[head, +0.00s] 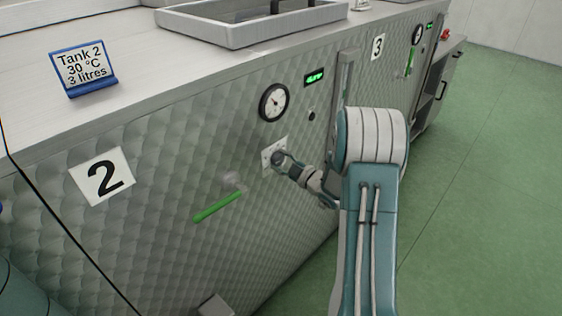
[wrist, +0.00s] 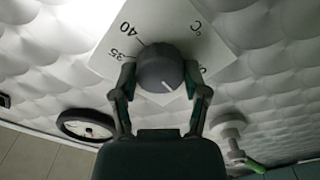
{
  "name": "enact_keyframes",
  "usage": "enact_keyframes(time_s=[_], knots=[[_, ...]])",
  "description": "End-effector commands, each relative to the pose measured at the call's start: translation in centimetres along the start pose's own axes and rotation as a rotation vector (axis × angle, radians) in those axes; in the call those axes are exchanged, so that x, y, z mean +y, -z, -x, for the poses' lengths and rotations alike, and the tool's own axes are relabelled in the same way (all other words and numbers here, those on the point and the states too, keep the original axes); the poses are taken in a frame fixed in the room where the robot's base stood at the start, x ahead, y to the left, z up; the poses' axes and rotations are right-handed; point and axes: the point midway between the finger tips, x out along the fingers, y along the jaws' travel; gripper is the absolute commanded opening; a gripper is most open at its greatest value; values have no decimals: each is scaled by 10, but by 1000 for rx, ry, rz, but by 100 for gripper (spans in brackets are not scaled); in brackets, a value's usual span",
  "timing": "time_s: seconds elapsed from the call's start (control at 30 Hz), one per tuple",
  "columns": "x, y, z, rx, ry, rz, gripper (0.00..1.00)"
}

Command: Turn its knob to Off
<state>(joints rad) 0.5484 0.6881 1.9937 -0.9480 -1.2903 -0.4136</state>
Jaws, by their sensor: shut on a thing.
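The knob (wrist: 158,66) is dark grey and round, with a white pointer line that points down and slightly right in the wrist view. It sits on a white dial plate (wrist: 105,62) marked 35, 40 and °C; another mark at its right is partly hidden by a finger. My gripper (wrist: 163,82) has its two fingers closed on opposite sides of the knob. In the head view my gripper (head: 284,160) is at the white dial plate (head: 268,158) on the front of tank 2, and it hides most of the knob.
A round gauge (head: 273,103) and a green display (head: 314,77) are above the plate. A green-handled valve (head: 217,206) sticks out lower left. A blue sign (head: 82,70) reads Tank 2, 30 °C, 3 litres. Green floor (head: 480,190) is clear at right.

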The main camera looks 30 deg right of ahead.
Motion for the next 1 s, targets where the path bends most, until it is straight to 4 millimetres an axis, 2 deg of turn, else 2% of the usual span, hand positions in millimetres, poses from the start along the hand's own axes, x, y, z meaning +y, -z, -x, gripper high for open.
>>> enact_keyframes(time_s=[0.6, 1.0], knots=[[-3, 0, 0, 1, 4, 541, 11], [-5, -1, 0, 1, 7, 712, 11]])
